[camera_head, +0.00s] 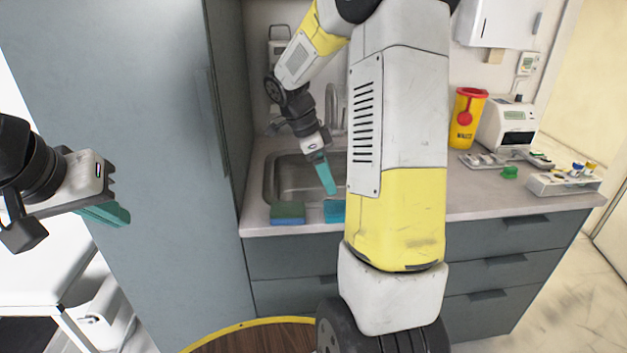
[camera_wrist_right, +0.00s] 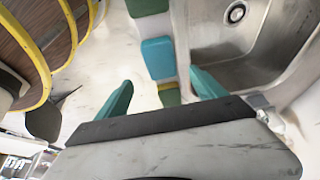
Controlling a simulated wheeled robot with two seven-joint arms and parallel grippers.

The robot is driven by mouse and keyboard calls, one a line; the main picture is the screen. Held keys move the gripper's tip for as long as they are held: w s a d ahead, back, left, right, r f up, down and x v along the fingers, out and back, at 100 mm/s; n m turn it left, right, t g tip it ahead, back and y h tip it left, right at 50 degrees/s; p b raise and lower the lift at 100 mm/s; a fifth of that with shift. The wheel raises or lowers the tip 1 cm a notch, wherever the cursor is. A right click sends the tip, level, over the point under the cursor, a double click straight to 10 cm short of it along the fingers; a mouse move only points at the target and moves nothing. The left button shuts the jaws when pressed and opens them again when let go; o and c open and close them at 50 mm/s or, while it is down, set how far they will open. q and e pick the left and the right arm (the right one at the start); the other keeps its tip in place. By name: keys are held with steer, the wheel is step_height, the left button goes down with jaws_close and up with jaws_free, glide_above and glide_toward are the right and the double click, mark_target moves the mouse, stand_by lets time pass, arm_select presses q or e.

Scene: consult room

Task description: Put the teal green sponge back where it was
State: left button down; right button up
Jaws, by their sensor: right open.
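A teal sponge (camera_head: 334,211) lies on the counter's front strip, partly hidden by my right arm; it also shows in the right wrist view (camera_wrist_right: 157,57). My right gripper (camera_head: 329,190) is above the counter at the sink's front edge, pointing down. In the right wrist view its teal fingers (camera_wrist_right: 161,80) are apart, with the teal sponge seen beyond and between them and nothing held. A blue-and-green sponge (camera_head: 288,213) lies to the left of the teal one. My left gripper (camera_head: 106,213) is side-on at the far left, away from the counter; its finger gap is unclear.
A steel sink (camera_head: 285,178) with a tap (camera_head: 336,110) is behind the sponges. A yellow-green piece (camera_wrist_right: 169,95) lies beside the teal sponge. A yellow bin (camera_head: 466,125), a white device (camera_head: 507,124) and trays stand on the counter's right. A tall grey cabinet (camera_head: 130,130) is left.

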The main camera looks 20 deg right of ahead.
steer(key=s+a+r+n+t+y, duration=0.3)
steer(key=s+a+r+n, duration=0.3)
steer(key=s+n, duration=0.3)
steer(key=s+a+r+n+t+y, duration=0.3)
steer(key=s+a+r+n, duration=0.3)
steer(key=s+n, duration=0.4)
steer(key=shift+a+n+t, duration=0.15)
steer(key=shift+n+t, duration=0.45)
steer(key=shift+n, duration=0.6)
